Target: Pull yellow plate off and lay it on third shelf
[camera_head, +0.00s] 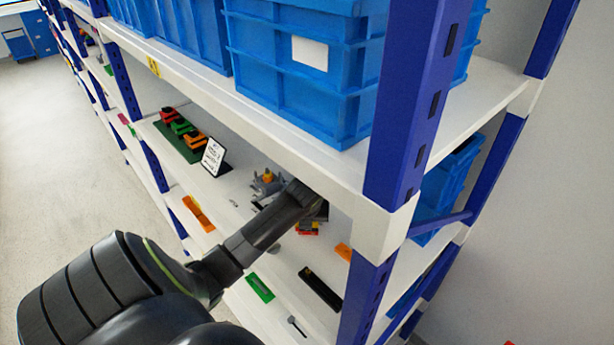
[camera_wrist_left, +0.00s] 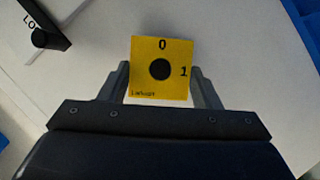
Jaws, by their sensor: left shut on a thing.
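The yellow plate (camera_wrist_left: 145,84) is a square with a black round centre and the marks 0 and 1. In the left wrist view it sits between the two fingers of my left gripper (camera_wrist_left: 161,72), which is shut on it by its side edges. Behind it is a plain pale surface. In the head view my left arm reaches in under the upper shelf board (camera_head: 240,110), and its gripper (camera_head: 314,208) is partly hidden. I cannot make out the plate there. My right gripper is in neither view.
Blue bins (camera_head: 290,88) fill the upper shelf. Below are a green board with colored blocks (camera_head: 180,130), a white sign (camera_head: 213,157), a grey part (camera_head: 266,186), an orange piece (camera_head: 198,213), a green piece (camera_head: 260,288) and a black bar (camera_head: 320,288). A blue post (camera_head: 415,100) stands right of the arm.

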